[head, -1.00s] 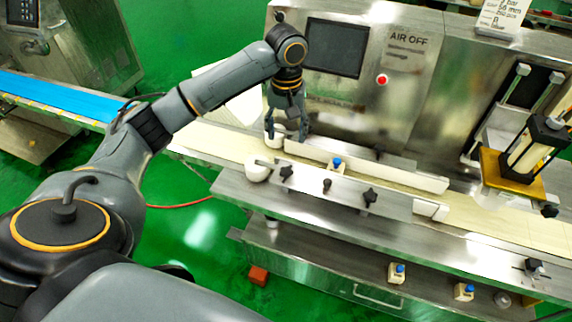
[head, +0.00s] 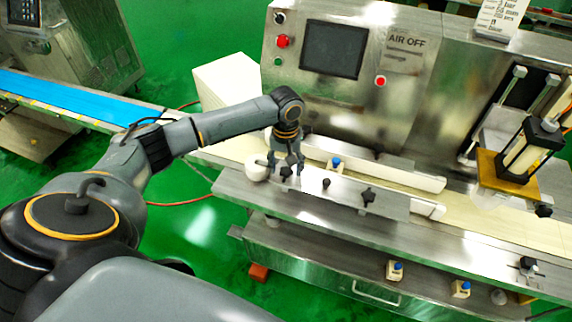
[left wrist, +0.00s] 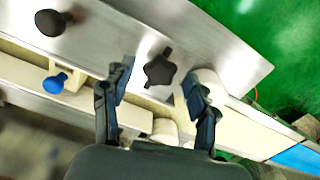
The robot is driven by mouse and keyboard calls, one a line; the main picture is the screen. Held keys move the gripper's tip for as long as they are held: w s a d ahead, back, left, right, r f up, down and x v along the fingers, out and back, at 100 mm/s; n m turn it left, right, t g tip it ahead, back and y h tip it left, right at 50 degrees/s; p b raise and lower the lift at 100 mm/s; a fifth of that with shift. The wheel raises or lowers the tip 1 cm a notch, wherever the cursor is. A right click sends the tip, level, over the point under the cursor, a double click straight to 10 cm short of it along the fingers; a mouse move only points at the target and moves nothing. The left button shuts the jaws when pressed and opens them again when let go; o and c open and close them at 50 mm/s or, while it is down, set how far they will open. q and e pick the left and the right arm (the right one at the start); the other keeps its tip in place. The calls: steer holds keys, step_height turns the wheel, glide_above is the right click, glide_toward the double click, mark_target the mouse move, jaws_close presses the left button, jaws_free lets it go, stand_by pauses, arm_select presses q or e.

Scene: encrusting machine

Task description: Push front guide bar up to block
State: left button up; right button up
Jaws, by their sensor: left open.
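The front guide bar shows at its white rounded left end (head: 256,171) and its right end (head: 430,208); a metal plate with black knobs hides much of it in the head view. Its rounded end also shows in the left wrist view (left wrist: 207,86). A small cream block with a blue knob (head: 336,168) stands behind the plate, and its blue knob shows in the left wrist view (left wrist: 55,84). My left gripper (head: 286,172) is open and points down over the plate's left end. In the left wrist view a black star knob (left wrist: 159,69) shows between its fingertips; contact is unclear.
The rear white guide bar (head: 400,176) runs along the belt behind. The machine's screen panel (head: 335,48) rises behind it, and a piston unit (head: 525,150) stands at right. Other blue-knobbed blocks (head: 396,270) sit on the lower shelf. Green floor is open at front left.

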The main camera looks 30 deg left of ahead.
arm_select(q)
jaws_close()
stand_by(0.3)
steer(key=shift+w+d, duration=0.1)
